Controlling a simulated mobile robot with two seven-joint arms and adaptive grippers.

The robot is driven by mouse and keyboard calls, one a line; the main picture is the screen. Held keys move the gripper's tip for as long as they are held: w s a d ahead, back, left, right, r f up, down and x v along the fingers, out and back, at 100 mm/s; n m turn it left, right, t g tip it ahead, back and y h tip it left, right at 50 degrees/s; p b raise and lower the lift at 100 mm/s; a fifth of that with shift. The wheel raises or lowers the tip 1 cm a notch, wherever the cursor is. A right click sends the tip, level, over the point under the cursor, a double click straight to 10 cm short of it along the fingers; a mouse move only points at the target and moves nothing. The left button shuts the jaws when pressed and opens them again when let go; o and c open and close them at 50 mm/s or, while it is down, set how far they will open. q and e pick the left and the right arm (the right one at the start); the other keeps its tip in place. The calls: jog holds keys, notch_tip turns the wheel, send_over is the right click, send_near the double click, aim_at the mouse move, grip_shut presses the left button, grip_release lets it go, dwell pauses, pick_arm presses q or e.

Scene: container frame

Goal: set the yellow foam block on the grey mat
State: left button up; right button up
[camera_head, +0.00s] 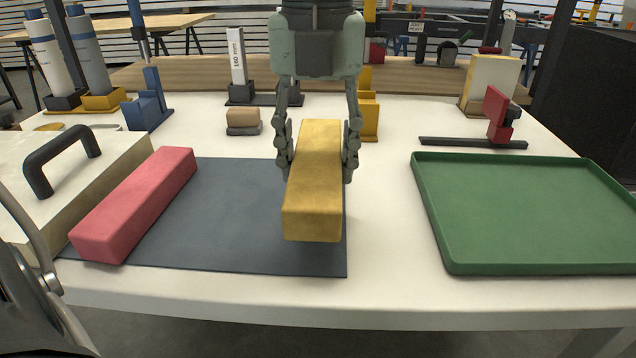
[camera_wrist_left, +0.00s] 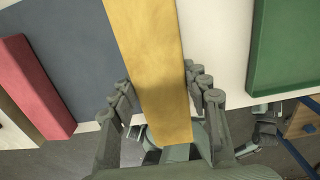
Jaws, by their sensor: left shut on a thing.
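The yellow foam block (camera_head: 312,200) is long and points front to back over the right part of the dark grey mat (camera_head: 226,210). My left gripper (camera_head: 318,165) comes down from above and is shut on the block's two long sides. The block looks raised, its far end reaching past the mat's far edge in the head view; the gap under it is hidden. In the left wrist view the block (camera_wrist_left: 150,60) lies between the fingers (camera_wrist_left: 160,90), across the line where mat (camera_wrist_left: 70,50) meets white tabletop.
A red block (camera_head: 140,200) lies along the mat's left side, beside a pale box with a dark handle (camera_head: 65,160). A green tray (camera_head: 540,215) stands at the right, with bare white table between it and the mat. Small brown and grey blocks (camera_head: 243,121) sit behind.

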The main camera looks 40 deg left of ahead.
pick_arm(q)
jog(key=shift+w+f, duration=0.15)
jog(key=shift+f, duration=0.4)
notch_tip(320, 180, down, 2)
jog(key=shift+f, duration=0.6)
pick_arm(e)
jog(key=shift+w+a+r+t, duration=0.4)
pick_arm(q)
jog(key=shift+f+b, duration=0.1)
jog(key=shift+b, duration=0.25)
jog(key=o, duration=1)
jog(key=shift+o, duration=0.2)
pick_arm(e)
jog(key=shift+w+a+r+t+y, duration=0.5)
jog(key=shift+w+a+r+y, duration=0.15)
jog(key=shift+a+r, duration=0.2)
